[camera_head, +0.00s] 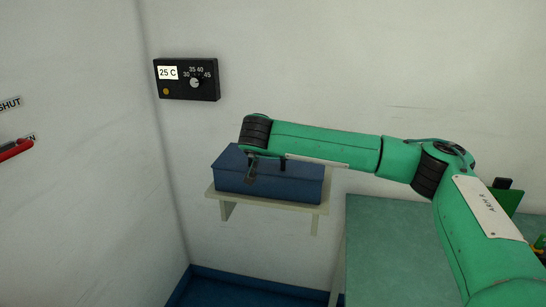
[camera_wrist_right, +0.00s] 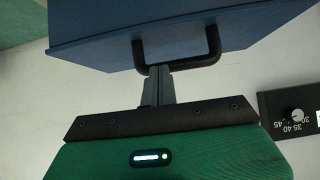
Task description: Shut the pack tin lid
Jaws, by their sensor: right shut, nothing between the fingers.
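The blue pack tin (camera_head: 290,187) sits on a small wall shelf in the head view. Its lid (camera_head: 232,158) looks down over the tin, but my arm covers part of it and I cannot tell whether it is fully shut. In the right wrist view the tin (camera_wrist_right: 100,35) fills the top, with a dark U-shaped handle (camera_wrist_right: 214,45) on it. My left gripper is out of view.
The pale shelf (camera_head: 262,202) is barely bigger than the tin. A black thermostat box (camera_head: 187,79), reading 25 C, hangs on the wall to the upper left. A green-topped table (camera_head: 385,240) stands at the lower right. A red handle (camera_head: 15,149) is on the left wall.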

